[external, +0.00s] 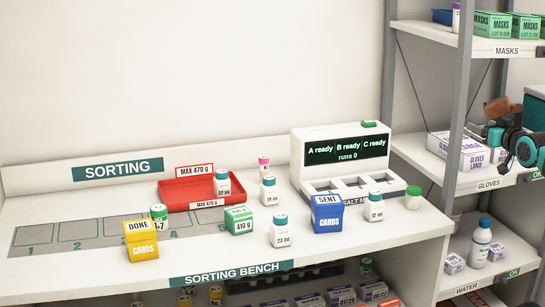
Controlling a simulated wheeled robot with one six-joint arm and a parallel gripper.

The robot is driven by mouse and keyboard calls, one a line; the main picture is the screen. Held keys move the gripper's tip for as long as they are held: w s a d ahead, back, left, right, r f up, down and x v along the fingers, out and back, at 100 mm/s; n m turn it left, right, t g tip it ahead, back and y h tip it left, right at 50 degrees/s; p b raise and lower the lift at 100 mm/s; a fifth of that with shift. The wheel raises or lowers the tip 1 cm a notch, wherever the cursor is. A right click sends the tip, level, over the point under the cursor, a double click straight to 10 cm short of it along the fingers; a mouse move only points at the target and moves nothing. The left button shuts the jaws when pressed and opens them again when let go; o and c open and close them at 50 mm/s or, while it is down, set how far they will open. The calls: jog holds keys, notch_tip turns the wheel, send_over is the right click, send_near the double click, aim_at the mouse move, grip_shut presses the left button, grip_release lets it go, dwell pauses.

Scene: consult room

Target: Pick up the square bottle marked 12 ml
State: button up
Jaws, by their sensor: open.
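A white bottle with a teal cap (375,208) stands upright on the bench, right of the blue SENT box; its small label seems to read 12 ml. Its body looks squarish, but it is too small to be sure. Similar teal-capped bottles are one marked 23 ml (280,233) at the front, one behind it (269,192) with a label hard to read, and one in the red tray (222,184). My gripper (496,138) is at the far right, in front of the glove shelf, well away from the bottle. It is open and empty, its fingers small and dark.
The blue SENT box (326,215) stands close left of the bottle, the ready-display machine (340,160) behind it, and a green-capped jar (413,198) to its right. A shelf post (456,130) rises between bench and arm. Bench in front of the bottle is clear.

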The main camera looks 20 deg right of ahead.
jog(key=shift+a, duration=0.1)
jog(key=n+g, duration=1.6)
jog(key=n, duration=2)
send_near(377, 193)
jog(key=f, duration=0.5)
jog(key=w+f, duration=0.1)
jog(key=f, duration=0.2)
jog(key=shift+w+f, duration=0.2)
jog(key=shift+f, duration=0.75)
jog(key=shift+w+f, duration=0.2)
jog(key=shift+f, duration=0.8)
jog(key=shift+w+f, duration=0.2)
jog(key=shift+f, duration=0.75)
jog(key=c, duration=1)
